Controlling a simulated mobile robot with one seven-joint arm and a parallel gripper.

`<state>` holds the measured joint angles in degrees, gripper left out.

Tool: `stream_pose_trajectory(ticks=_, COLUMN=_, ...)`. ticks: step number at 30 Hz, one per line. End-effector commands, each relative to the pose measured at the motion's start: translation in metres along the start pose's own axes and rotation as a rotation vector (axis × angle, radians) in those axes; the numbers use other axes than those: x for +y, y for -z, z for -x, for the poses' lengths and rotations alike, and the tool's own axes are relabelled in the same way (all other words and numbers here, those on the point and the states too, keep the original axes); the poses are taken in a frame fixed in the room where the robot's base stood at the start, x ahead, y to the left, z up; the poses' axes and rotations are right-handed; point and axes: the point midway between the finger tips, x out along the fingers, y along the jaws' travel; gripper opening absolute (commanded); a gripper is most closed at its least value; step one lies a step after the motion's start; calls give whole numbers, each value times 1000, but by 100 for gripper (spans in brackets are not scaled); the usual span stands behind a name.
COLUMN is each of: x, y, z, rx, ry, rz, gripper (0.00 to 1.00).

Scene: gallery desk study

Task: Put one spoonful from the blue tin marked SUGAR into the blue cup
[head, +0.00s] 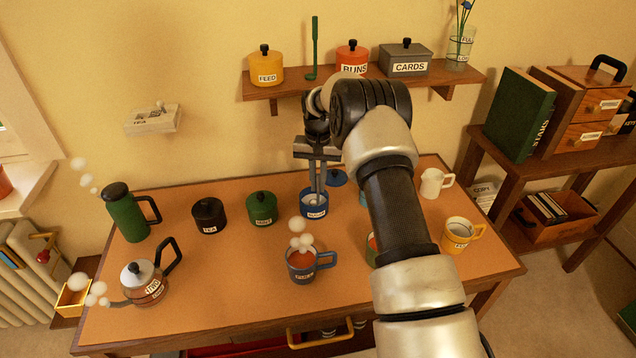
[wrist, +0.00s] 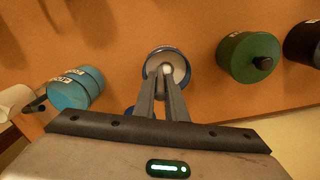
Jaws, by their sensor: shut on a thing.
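The blue tin (head: 314,209) stands open at the back middle of the table, its small label hard to read. The wrist view looks down into the tin (wrist: 184,55), with pale contents. My gripper (head: 318,186) points down into its mouth. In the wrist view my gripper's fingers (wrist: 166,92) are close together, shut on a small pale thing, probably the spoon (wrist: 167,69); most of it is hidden. A blue lid (head: 337,177) lies behind the tin. The blue cup (head: 301,272), with a reddish-brown drink and white puffs above, stands nearer the front, apart from my gripper.
Green (head: 261,208) and black (head: 208,215) lidded tins stand left of the blue tin. A glass teapot (head: 146,286) and green flask (head: 128,216) are further left. A yellow mug (head: 462,236) and white jug (head: 435,184) stand right. My arm hides part of the table. A shelf (head: 290,90) hangs behind.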

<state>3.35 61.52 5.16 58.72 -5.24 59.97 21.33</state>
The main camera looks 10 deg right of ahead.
Motion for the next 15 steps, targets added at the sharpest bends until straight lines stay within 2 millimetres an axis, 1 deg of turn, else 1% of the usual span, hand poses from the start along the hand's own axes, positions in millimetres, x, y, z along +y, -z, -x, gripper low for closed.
stream_pose_trajectory(ticks=1, x=0, y=0, z=6, rx=1, ry=0, rz=0, gripper=0)
stream_pose_trajectory(ticks=15, x=0, y=0, z=44, rx=1, ry=0, rz=0, gripper=0)
